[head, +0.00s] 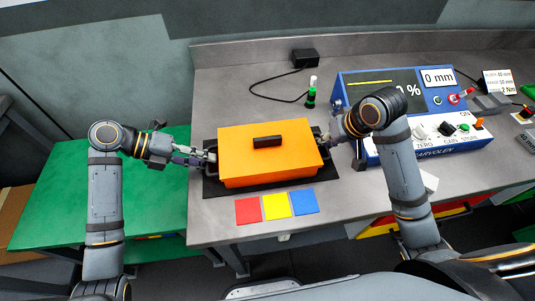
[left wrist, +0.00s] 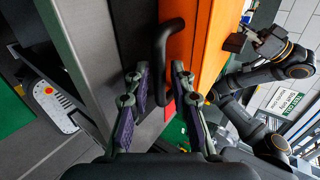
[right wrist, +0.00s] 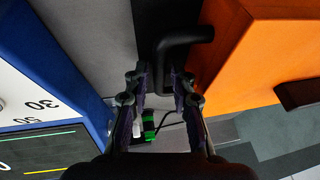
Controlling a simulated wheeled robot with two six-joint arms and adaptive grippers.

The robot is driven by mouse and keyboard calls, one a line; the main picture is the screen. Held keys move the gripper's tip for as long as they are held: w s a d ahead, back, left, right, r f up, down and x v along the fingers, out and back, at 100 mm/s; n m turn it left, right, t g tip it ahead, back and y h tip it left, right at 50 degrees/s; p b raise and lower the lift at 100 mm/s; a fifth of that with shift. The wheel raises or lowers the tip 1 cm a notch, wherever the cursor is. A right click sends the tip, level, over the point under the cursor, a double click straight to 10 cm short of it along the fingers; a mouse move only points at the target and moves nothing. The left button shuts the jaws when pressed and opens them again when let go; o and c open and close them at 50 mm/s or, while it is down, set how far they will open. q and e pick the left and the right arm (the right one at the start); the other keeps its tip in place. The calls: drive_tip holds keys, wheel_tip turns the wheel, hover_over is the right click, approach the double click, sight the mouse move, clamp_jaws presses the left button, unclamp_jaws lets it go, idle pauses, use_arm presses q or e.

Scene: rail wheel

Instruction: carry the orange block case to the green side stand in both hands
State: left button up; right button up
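The orange block case (head: 267,160), with a black top grip, sits on a dark mat (head: 325,172) on the grey bench. The green side stand (head: 85,190) is left of the bench. My left gripper (head: 206,156) is at the case's left end, its fingers open on either side of the black side handle (left wrist: 161,45). My right gripper (head: 329,141) is at the right end, its fingers apart with the other black handle (right wrist: 185,36) reaching between them. I cannot tell whether either finger pair touches its handle.
Red (head: 248,211), yellow (head: 276,206) and blue (head: 304,201) squares lie in front of the case. A blue test console (head: 400,90) stands close behind my right gripper. A green-and-black bottle-like item (head: 311,96) stands behind the case. The stand's top looks clear.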

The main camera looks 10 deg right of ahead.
use_arm(q)
clamp_jaws()
use_arm(e)
clamp_jaws()
use_arm(q)
drive_tip(key=shift+w+r, duration=0.1)
drive_tip(key=shift+r, duration=0.15)
use_arm(e)
drive_tip(key=shift+w+r, duration=0.1)
drive_tip(key=shift+r, duration=0.1)
